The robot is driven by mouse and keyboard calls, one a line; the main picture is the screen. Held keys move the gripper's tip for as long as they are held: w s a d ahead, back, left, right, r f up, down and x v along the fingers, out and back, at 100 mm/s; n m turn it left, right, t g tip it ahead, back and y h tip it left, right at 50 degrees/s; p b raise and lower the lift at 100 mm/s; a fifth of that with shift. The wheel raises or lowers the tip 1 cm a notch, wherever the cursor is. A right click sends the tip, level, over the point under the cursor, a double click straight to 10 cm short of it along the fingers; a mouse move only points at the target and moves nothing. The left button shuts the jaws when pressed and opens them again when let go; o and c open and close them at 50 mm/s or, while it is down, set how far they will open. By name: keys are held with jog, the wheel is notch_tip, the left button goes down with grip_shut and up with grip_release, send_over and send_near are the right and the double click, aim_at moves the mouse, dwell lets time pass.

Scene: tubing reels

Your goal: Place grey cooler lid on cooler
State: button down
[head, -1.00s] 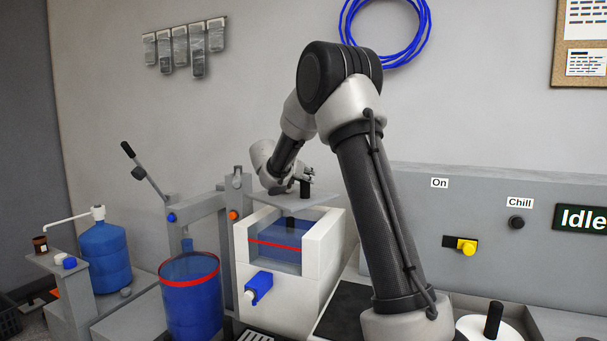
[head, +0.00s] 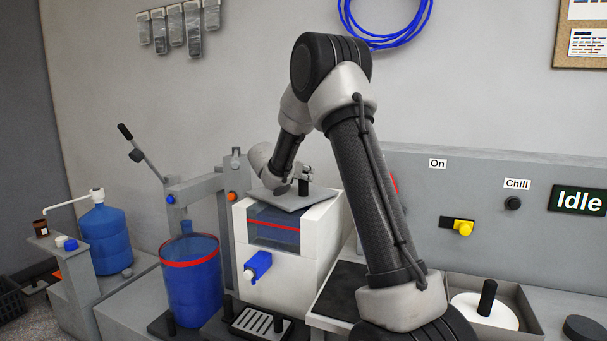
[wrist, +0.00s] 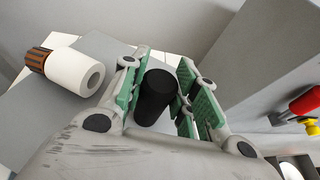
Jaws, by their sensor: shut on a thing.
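The grey cooler lid (head: 287,201) is a flat plate with an upright black knob (wrist: 156,98). My gripper (head: 304,178) is shut on this knob, with a green-padded finger on each side of it in the wrist view. The lid is at the top of the white cooler (head: 262,280), over its opening and turned a little relative to the walls. I cannot tell whether it touches the rim. In the wrist view the lid (wrist: 100,50) lies beneath my fingers.
A blue drum (head: 193,285) and a grey post with a lever stand left of the cooler. A blue water bottle (head: 105,240) is farther left. A grey control panel (head: 410,200) with knobs stands at the right. The wrist view shows a white cylinder (wrist: 75,72) beside the lid.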

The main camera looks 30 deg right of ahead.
jog(key=shift+f, duration=0.2)
jog(key=c, duration=1)
grip_release()
jog(key=shift+a, duration=0.1)
